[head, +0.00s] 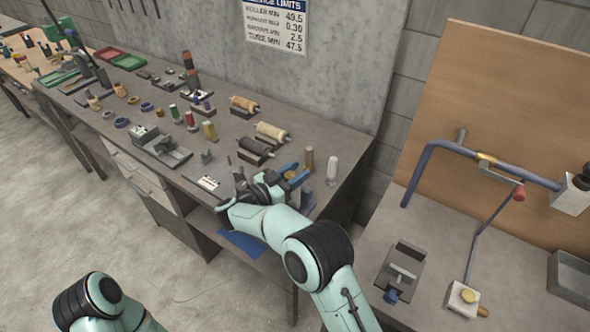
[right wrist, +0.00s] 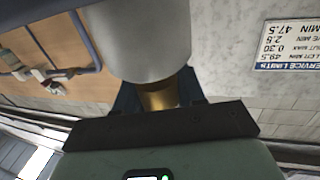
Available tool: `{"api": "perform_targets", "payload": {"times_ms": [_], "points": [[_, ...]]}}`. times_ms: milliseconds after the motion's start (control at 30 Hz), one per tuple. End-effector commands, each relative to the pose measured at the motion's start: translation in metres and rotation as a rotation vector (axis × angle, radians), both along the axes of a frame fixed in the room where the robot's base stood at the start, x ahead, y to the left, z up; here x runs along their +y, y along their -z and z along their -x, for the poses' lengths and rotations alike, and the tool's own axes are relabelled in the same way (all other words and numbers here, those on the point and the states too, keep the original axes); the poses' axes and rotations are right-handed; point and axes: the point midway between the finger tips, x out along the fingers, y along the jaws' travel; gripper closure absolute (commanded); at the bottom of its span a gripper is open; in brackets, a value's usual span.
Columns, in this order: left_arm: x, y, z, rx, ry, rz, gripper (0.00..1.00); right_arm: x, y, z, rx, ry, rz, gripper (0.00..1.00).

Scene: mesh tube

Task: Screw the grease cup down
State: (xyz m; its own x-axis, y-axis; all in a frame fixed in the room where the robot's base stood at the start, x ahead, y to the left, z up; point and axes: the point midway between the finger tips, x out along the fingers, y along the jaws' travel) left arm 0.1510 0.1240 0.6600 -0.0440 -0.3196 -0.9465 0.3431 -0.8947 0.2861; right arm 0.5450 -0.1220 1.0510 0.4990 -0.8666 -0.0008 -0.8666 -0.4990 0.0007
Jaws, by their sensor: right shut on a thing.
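My right gripper (head: 294,174) is over the right end of the long grey workbench, its blue fingers shut on a small brass-coloured piece (head: 290,175). In the right wrist view the brass piece (right wrist: 160,97) sits between the blue fingers (right wrist: 158,92). A large pale grey cylinder (right wrist: 145,40) fills the top middle there and hides the fingertips. I cannot tell whether it is joined to the brass piece, or which part is the grease cup. My left gripper is out of view; only part of that arm shows at the lower left.
A white-topped cylinder (head: 332,168) and a brown cylinder (head: 309,160) stand close to the right gripper. Rollers (head: 271,133) and small parts crowd the workbench (head: 215,100).

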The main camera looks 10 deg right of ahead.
Motion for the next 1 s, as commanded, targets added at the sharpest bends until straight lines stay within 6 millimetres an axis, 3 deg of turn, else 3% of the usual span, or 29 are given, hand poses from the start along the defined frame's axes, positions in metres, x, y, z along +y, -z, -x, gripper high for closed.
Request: {"api": "perform_targets", "payload": {"times_ms": [367,400,433,467,767,1000], "points": [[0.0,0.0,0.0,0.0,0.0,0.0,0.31,-0.001,-0.001,0.0,-0.003,0.005,0.001,0.92],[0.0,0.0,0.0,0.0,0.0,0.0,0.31,-0.001,-0.001,0.0,-0.003,0.005,0.001,0.51],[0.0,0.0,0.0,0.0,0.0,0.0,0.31,-0.001,-0.001,0.0,-0.003,0.005,0.001,0.42],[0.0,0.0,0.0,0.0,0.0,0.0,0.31,-0.001,-0.001,0.0,-0.003,0.005,0.001,0.4],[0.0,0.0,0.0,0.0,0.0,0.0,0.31,0.001,0.0,0.001,-0.001,0.003,0.0,0.4],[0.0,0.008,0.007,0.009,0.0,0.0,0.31,0.03,0.002,0.017,0.0,-0.001,-0.001,0.4]]}}
